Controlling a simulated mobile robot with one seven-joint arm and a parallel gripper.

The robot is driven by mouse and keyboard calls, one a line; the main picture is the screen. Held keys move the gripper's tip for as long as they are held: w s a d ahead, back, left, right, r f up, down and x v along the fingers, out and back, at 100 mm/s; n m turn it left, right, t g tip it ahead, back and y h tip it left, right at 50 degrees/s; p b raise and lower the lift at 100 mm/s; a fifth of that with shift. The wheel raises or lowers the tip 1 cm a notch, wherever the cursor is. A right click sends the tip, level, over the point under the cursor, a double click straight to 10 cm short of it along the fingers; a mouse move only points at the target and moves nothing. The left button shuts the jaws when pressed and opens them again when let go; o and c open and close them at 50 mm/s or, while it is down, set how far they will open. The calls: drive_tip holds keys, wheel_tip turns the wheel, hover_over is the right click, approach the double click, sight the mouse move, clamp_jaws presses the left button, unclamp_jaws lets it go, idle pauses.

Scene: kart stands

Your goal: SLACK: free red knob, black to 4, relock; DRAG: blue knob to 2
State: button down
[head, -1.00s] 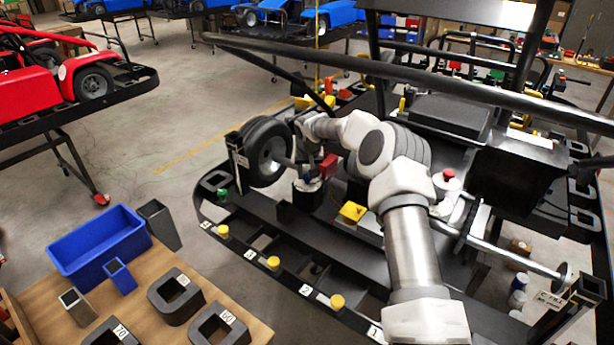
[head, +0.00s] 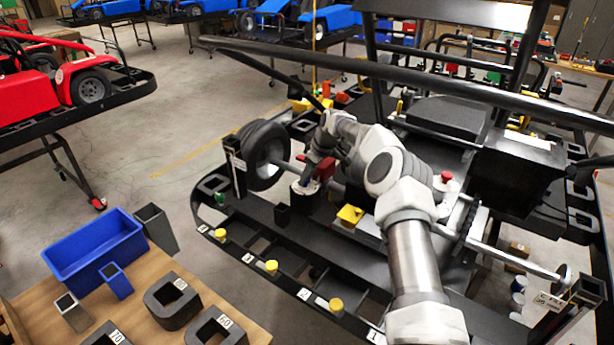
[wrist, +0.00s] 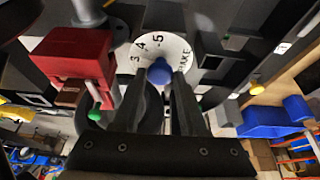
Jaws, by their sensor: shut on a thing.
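The blue knob (wrist: 160,71) sits at the lower edge of a white dial (wrist: 152,50) in the wrist view. The dial shows 3, 4, 5 and lettering partly cut off, ending in AKE. My gripper (wrist: 163,82) has its fingers on either side of the blue knob, shut on it. In the head view my gripper (head: 312,172) is down at the white-topped dial post (head: 305,190). A pointer on the dial cannot be made out. A round red knob (head: 447,177) stands on a pale base right of my arm. I cannot make out a black knob.
A red block (wrist: 75,55) stands close left of my fingers. A black wheel (head: 262,155) is beside the dial post. Yellow knobs (head: 271,267) line the stand's front rail. A blue bin (head: 95,250) sits on the wooden table. A long black bar (head: 400,75) crosses above.

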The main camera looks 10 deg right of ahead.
drive_tip(key=shift+n, duration=0.7)
drive_tip(key=shift+n+g, duration=0.3)
drive_tip(key=shift+c, duration=2.2)
unclamp_jaws()
drive_tip(key=b+v, duration=0.1)
drive_tip(key=v, duration=1.1)
drive_tip(key=shift+d, duration=0.15)
